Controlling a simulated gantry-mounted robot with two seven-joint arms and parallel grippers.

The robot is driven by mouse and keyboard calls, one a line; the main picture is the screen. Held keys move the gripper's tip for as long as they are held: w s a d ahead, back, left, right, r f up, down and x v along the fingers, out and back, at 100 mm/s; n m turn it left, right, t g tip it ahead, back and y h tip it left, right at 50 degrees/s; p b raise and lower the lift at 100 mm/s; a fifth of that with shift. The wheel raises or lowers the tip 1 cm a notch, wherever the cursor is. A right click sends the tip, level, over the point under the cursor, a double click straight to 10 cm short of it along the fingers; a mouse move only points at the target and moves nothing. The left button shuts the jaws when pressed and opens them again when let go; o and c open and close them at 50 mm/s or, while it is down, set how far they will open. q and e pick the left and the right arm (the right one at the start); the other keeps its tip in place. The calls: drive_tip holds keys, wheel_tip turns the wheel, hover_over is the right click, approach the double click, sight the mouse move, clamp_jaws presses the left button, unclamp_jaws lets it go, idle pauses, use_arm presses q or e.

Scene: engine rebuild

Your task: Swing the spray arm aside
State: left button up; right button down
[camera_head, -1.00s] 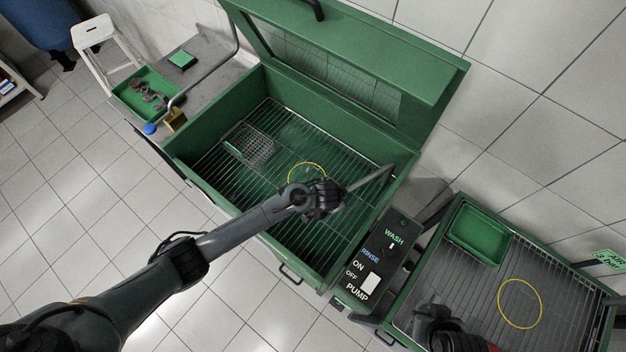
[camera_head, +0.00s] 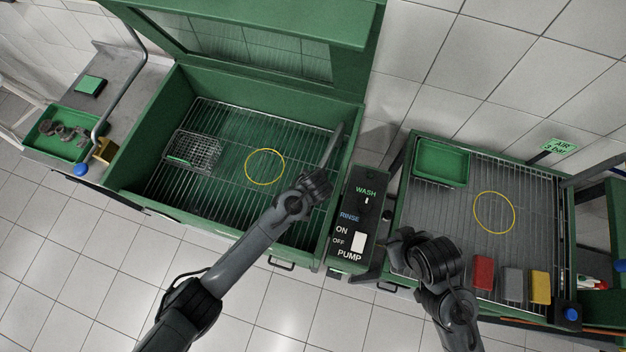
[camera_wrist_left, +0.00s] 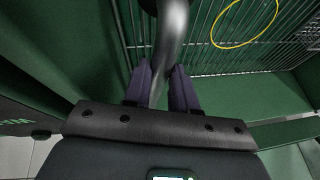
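The spray arm (camera_head: 333,146) is a grey metal tube inside the green wash tub (camera_head: 143,124), close to its right wall. In the left wrist view the curved tube (camera_wrist_left: 171,42) runs down between two dark purple fingers. My left gripper (camera_head: 317,180) is closed around it; the fingers (camera_wrist_left: 162,88) sit against both sides of the tube. The tube's lower end is hidden by the gripper. My right gripper (camera_head: 408,243) is over the front left of the right-hand rack; its fingers cannot be made out.
The tub's lid (camera_head: 250,22) stands open. A wire basket (camera_head: 194,152) and a yellow ring (camera_head: 264,167) are on the tub's grate. A control panel (camera_head: 352,225) stands right of the tub. The rack holds a green tray (camera_head: 441,163), a yellow ring (camera_head: 494,212) and coloured blocks (camera_head: 512,284).

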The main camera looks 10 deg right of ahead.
use_arm(q)
drive_tip(key=o, duration=0.4)
drive_tip(key=v, duration=1)
drive_tip(key=shift+r+p, duration=0.35)
drive_tip(key=shift+p, duration=0.1)
drive_tip(key=shift+s, duration=0.15)
